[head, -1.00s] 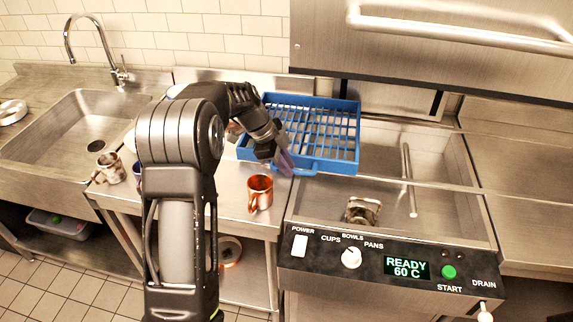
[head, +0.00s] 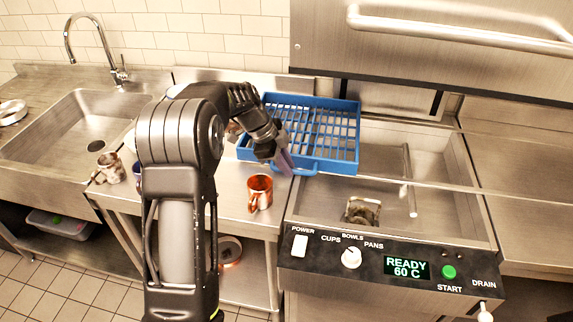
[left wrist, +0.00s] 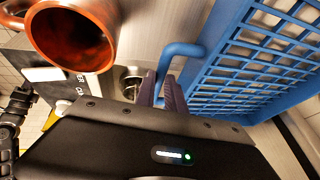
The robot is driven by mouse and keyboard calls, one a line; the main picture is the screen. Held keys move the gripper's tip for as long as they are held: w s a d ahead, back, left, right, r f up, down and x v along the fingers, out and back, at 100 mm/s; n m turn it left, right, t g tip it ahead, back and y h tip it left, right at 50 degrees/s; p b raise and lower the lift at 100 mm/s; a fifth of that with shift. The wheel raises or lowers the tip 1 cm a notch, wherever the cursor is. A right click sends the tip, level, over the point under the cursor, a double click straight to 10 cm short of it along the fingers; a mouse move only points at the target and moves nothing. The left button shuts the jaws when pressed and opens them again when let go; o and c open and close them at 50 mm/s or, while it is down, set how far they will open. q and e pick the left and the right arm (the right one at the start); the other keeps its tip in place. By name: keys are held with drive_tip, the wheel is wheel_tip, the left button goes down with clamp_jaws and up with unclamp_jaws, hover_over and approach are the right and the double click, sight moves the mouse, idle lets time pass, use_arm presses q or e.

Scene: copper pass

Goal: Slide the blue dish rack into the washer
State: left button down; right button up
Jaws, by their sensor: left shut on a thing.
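The blue dish rack (head: 338,165) lies partly on the counter and partly over the left part of the washer (head: 460,178). It looks empty. My left gripper (head: 284,163) is at the rack's front edge. In the left wrist view its fingers (left wrist: 165,92) are shut on the blue handle (left wrist: 182,50) of the rack (left wrist: 215,70). The washer's hood is raised, and its open basin shows a metal cup-like thing (head: 362,210) inside. My right gripper is not in view.
A copper mug (head: 260,193) stands on the counter just in front of the rack, close to my left gripper; it also shows in the left wrist view (left wrist: 75,35). A worn metal mug (head: 109,168) stands near the sink (head: 75,130). A raised hood handle (head: 460,32) hangs above the washer.

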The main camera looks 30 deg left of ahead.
use_arm(q)
drive_tip(key=shift+d, duration=0.1)
drive_tip(key=b, duration=0.4)
approach(329, 172)
drive_tip(key=s+d+f, duration=0.2)
drive_tip(key=d+f, duration=0.2)
drive_tip(key=d, duration=0.1)
drive_tip(key=w+d, duration=0.2)
drive_tip(key=d, duration=0.5)
drive_tip(key=w+d, duration=0.3)
drive_tip(key=d, duration=0.5)
drive_tip(key=shift+w+d+p, duration=0.15)
drive_tip(key=shift+w+p, duration=0.15)
drive_tip(key=shift+w, duration=0.05)
drive_tip(key=c, duration=1.4)
unclamp_jaws()
drive_tip(key=shift+r, duration=0.1)
